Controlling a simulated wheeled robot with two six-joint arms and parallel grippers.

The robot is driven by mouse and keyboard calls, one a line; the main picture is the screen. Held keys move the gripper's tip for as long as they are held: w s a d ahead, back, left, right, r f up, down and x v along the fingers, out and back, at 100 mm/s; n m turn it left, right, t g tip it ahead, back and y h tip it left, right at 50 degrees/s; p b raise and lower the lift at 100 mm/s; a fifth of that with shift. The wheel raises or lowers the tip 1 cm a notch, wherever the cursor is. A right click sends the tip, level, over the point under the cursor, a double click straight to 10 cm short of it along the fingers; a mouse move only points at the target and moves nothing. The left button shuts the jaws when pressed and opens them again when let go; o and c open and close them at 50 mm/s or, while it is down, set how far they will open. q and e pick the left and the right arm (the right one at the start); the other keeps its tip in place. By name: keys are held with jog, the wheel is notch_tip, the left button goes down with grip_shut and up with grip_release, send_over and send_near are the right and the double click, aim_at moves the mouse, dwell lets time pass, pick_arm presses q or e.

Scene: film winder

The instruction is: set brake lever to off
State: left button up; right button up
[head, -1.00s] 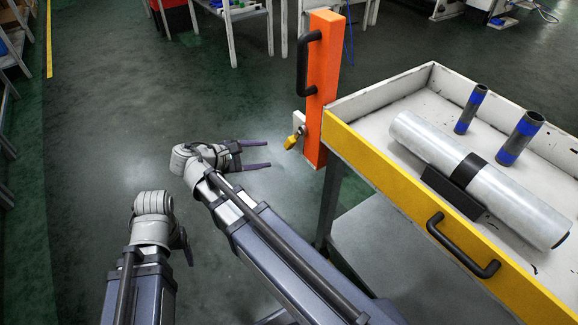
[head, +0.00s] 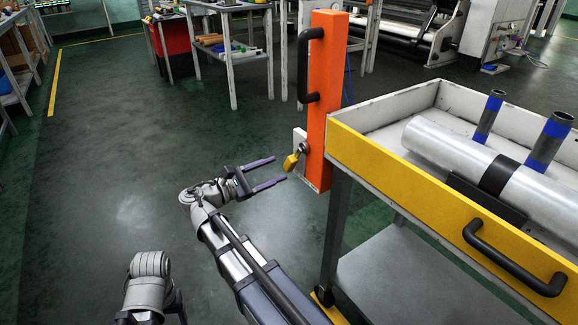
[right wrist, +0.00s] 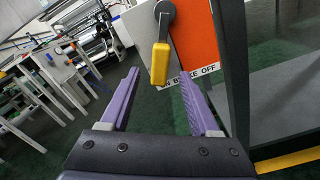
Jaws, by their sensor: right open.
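The brake lever (head: 291,161) has a yellow grip on a grey pivot. It is mounted on a white plate at the foot of the orange post on the cart's corner. In the right wrist view the yellow grip (right wrist: 160,62) hangs down from its pivot, ahead of and between my fingers. A label (right wrist: 197,74) beside it ends in "OFF"; the lever hides part of it. My right gripper (head: 275,170) is open and empty, just short of the lever. My left arm (head: 148,285) is at the bottom left; its fingers cannot be made out clearly.
The cart (head: 425,182) with a yellow front and black handle stands at right, holding a metal roll (head: 470,155) and two dark blue-banded tubes. The orange post (head: 322,100) carries a black handle. Work tables (head: 232,55) stand behind. The floor at left is clear.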

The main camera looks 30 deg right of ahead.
aim_at(287, 165)
jog(key=shift+w+d, duration=0.15)
jog(key=shift+d, duration=1.3)
jog(key=shift+w+d, duration=0.1)
jog(key=shift+d, duration=1.35)
grip_shut()
